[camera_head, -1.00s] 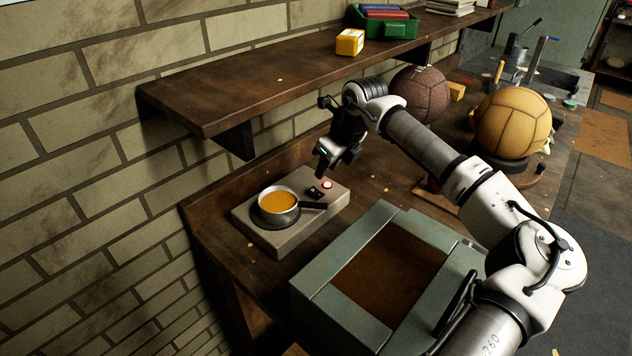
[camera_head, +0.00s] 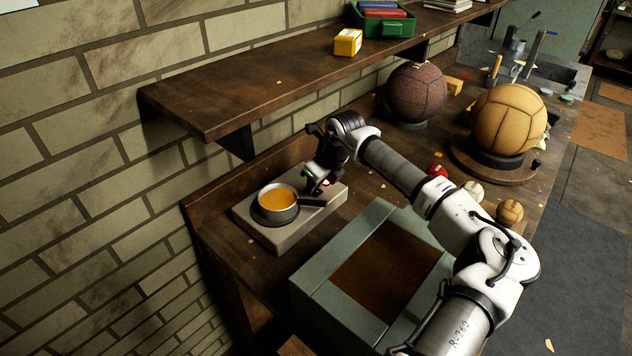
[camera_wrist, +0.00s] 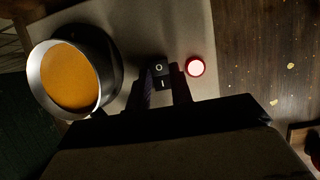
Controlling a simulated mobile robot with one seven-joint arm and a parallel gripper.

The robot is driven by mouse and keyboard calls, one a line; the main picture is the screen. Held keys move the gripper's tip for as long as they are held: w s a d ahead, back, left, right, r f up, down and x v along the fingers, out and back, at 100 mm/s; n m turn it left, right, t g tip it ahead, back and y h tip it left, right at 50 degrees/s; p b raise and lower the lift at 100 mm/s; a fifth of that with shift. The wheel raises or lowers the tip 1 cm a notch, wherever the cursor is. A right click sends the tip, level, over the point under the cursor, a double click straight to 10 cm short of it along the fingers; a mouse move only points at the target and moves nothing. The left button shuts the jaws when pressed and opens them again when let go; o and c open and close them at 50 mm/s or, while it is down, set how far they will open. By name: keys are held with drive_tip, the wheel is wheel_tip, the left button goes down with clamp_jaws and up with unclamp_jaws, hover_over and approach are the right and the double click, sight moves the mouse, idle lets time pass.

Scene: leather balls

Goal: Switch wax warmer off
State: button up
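The wax warmer (camera_head: 262,236) is a pale slab on the bench. A metal pot (camera_head: 277,214) of orange wax sits on it, also at the left of the wrist view (camera_wrist: 75,78). Its black rocker switch (camera_wrist: 160,72), marked with a circle and a line, is beside a glowing red light (camera_wrist: 195,66). My gripper (camera_head: 317,189) points down over the switch end of the slab. In the wrist view its fingers (camera_wrist: 163,84) are slightly apart, with the switch showing between their tips. In the head view my gripper largely hides the switch. I cannot tell whether the tips touch it.
A grey-green open box (camera_head: 320,283) stands in front of the warmer. A wooden shelf (camera_head: 270,78) overhangs the back. A brown ball (camera_head: 417,92), a large tan ball (camera_head: 508,120) and several small balls (camera_head: 510,211) are on the right of the bench.

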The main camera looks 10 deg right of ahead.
clamp_jaws()
drive_tip(key=shift+w+a+g+h, duration=0.2)
drive_tip(key=shift+g+h, duration=0.2)
drive_tip(key=shift+g, duration=0.15)
drive_tip(key=shift+w+a+g+h, duration=0.1)
drive_tip(key=shift+w+g+h, duration=0.05)
drive_tip(key=shift+g+h, duration=0.35)
drive_tip(key=shift+o, duration=2.3)
unclamp_jaws()
drive_tip(key=shift+d, duration=0.1)
